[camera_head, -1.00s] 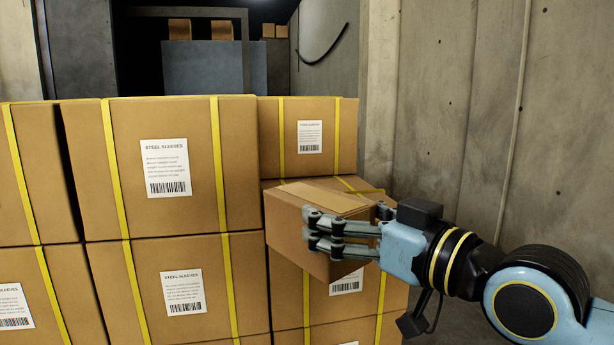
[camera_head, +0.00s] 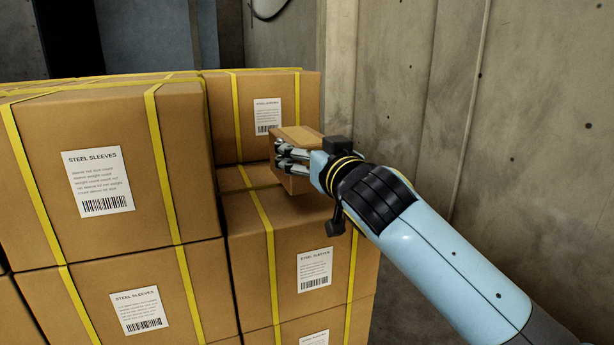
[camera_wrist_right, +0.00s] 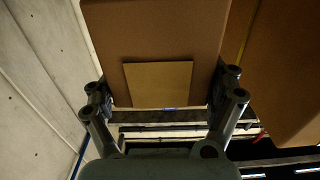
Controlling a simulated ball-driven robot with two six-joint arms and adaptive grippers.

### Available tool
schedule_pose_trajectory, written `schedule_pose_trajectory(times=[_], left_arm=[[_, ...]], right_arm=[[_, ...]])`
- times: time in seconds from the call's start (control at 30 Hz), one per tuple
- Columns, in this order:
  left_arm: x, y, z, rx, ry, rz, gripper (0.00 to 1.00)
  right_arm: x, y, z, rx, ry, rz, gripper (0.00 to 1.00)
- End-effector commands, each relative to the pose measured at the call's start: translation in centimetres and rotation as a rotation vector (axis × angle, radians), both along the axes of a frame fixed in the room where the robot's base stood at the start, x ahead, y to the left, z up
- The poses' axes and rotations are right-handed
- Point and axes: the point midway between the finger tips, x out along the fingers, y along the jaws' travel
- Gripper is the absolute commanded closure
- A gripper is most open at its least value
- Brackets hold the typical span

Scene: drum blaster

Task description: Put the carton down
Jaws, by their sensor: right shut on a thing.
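The small plain brown carton (camera_head: 299,136) is held in my right gripper (camera_head: 292,160), whose fingers are shut on its sides. It is just above or on the top of a lower strapped box (camera_head: 290,213), in front of a taller box at the back; I cannot tell if it touches. In the right wrist view the carton (camera_wrist_right: 150,35) fills the upper middle, between the fingers of my right gripper (camera_wrist_right: 165,100). My left gripper is not in view.
Large "Steel Sleeves" boxes (camera_head: 100,170) with yellow straps are stacked to the left, higher than the lower box. A back box (camera_head: 225,110) stands behind the carton. A concrete wall (camera_head: 440,90) rises close on the right.

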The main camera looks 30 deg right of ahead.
Motion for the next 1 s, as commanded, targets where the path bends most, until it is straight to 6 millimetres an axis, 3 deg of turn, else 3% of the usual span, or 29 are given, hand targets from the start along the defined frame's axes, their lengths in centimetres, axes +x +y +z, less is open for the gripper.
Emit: schedule_pose_trajectory(times=[0.1,0.27,0.5,0.77,0.8,0.87,1.0], left_arm=[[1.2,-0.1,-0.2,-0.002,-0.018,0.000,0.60],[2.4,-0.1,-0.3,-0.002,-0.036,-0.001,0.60],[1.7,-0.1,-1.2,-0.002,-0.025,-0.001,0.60],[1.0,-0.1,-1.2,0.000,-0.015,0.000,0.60],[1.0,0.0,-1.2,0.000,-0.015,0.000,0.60],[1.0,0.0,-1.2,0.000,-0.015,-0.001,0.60],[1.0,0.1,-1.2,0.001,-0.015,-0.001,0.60]], right_arm=[[1.4,-0.6,-0.6,-0.002,-0.007,0.002,0.71],[1.9,-0.9,-1.5,-0.002,-0.004,0.001,0.71],[1.9,-0.8,-4.8,-0.003,-0.003,0.002,0.71],[1.8,-0.8,-4.9,-0.001,-0.006,0.003,0.71],[1.8,-0.8,-5.2,0.000,0.000,0.001,0.08],[1.8,-0.8,-5.2,0.000,0.000,0.001,0.00],[1.8,-0.8,-5.2,0.000,0.000,0.001,0.00]])
